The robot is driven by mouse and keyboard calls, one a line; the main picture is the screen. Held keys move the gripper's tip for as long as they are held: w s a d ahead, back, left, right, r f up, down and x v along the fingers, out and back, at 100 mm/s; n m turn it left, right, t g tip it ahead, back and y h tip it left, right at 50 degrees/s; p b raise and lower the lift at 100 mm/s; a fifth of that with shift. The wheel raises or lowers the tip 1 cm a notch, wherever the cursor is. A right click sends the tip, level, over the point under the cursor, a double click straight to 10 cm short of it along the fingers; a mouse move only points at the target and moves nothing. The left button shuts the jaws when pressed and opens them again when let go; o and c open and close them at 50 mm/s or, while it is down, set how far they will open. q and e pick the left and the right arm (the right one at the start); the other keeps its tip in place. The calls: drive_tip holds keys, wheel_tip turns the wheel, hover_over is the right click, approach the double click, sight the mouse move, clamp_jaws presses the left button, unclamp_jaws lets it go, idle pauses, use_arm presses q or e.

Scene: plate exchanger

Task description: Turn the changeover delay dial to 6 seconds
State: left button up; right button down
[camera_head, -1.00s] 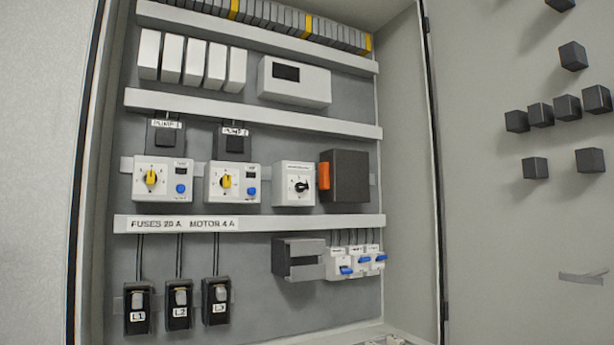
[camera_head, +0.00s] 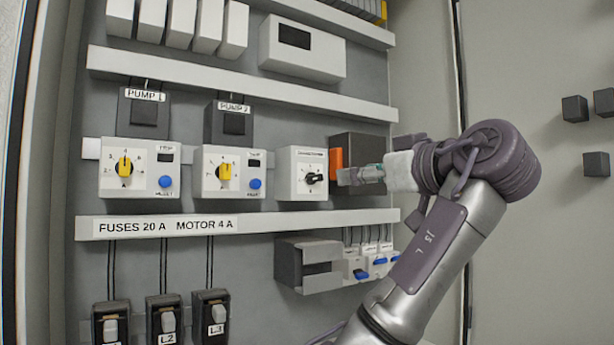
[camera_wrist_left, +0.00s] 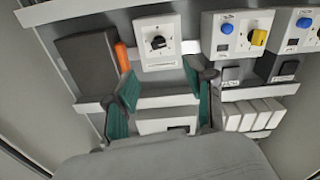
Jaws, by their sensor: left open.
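The changeover delay dial is the small black knob (camera_head: 314,178) on a white box (camera_head: 298,190), right of the two pump boxes in the head view. It seems to point to the right; its numbers are too small to read. The knob also shows in the left wrist view (camera_wrist_left: 157,43), where the panel appears upside down. My right gripper is not in view.
The orange part (camera_head: 336,160) and dark box (camera_head: 358,150) sit close right of the dial box. Pump boxes with yellow knobs (camera_head: 125,166) and blue buttons stand to the left. White rails (camera_head: 240,83) run above and below. Blue-levered breakers (camera_head: 360,272) are below.

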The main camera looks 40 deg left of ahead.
sight(318, 176)
use_arm(q)
drive_tip(key=p+x, duration=0.3)
drive_tip(key=x, duration=0.3)
drive_tip(key=p+x, duration=0.3)
drive_tip(key=x, duration=0.3)
drive_tip(key=shift+w+a+r+p, duration=0.1)
drive_tip(key=shift+a+r+p, duration=0.15)
drive_tip(key=shift+p, duration=0.1)
drive_tip(key=shift+w+a+f, duration=0.1)
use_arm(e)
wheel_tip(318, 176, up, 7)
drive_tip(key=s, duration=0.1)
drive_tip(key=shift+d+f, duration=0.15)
use_arm(q)
clamp_jaws()
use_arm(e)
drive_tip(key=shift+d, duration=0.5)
